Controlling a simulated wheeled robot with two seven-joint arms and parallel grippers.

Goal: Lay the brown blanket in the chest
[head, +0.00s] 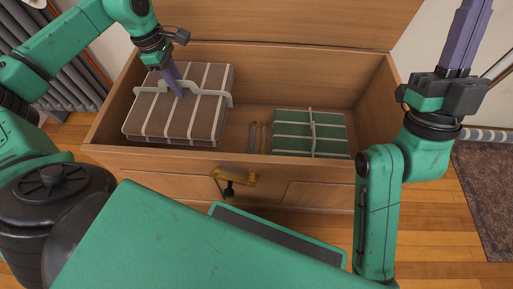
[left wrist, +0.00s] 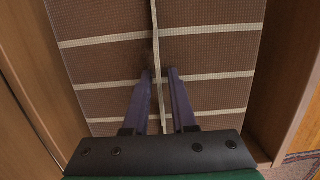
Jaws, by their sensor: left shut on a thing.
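The brown blanket (head: 207,112) is a folded bundle with pale stripes and a pale strap, at the left part of the open wooden chest (head: 365,112). My left gripper (head: 180,93) points down from above and is shut on the strap at the bundle's top. In the left wrist view the two purple fingers (left wrist: 159,74) sit on either side of the pale strap, over the brown blanket (left wrist: 205,65). The blanket's underside is hidden, so I cannot tell whether it touches the chest floor. My right gripper (head: 466,38) points up at the right, apart from the chest; its fingers overlap.
A green striped bundle (head: 290,134) lies in the right part of the chest. Thin bars (head: 257,138) stand between the bundles. The chest's raised lid (head: 270,22) is behind, and a brass latch (head: 232,180) is on its front.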

